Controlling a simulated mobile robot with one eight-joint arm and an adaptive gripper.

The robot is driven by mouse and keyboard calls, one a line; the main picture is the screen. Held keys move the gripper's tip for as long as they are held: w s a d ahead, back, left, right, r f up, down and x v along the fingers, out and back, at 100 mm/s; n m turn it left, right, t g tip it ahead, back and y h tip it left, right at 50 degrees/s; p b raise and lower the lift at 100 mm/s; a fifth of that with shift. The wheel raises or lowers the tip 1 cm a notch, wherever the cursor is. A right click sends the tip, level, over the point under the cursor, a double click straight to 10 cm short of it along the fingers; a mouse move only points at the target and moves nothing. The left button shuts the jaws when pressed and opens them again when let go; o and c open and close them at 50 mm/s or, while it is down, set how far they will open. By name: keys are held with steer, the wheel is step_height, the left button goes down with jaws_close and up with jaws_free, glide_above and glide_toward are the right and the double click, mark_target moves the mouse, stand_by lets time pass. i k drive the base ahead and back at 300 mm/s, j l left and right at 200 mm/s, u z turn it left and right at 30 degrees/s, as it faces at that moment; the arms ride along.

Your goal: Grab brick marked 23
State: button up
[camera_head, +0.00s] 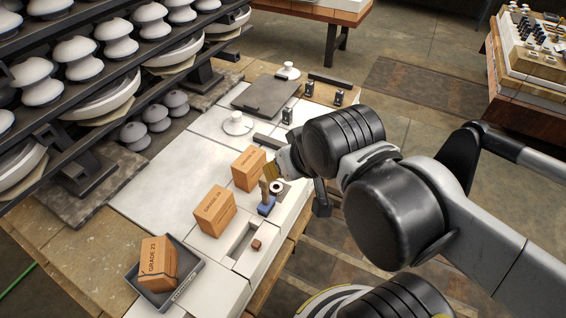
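A box-shaped orange-brown brick (158,262) sits in a dark grey tray (187,283) at the lower left; its label appears to read "GRADE 23". A second brick (214,211) stands on the white bench top to its right and farther back. A third brick (249,168) stands beyond that one. Both of these also carry "GRADE" labels, but their numbers are too small to read surely. My gripper (292,165) is just right of the third brick, apart from the brick in the tray. My own arm partly hides it, and its finger opening is not clear.
A small blue item (266,204) and a white ring (277,187) stand near my gripper. A small reddish block (256,244) lies by a recess in the bench. A dark rack (100,85) with white insulators lines the left. Bare white bench lies left of the bricks.

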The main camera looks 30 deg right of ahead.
mark_target(246, 170)
steer(key=i+l+u, duration=0.35)
steer(key=l, duration=1.05)
steer(key=l+u, duration=0.4)
steer(key=l, duration=1)
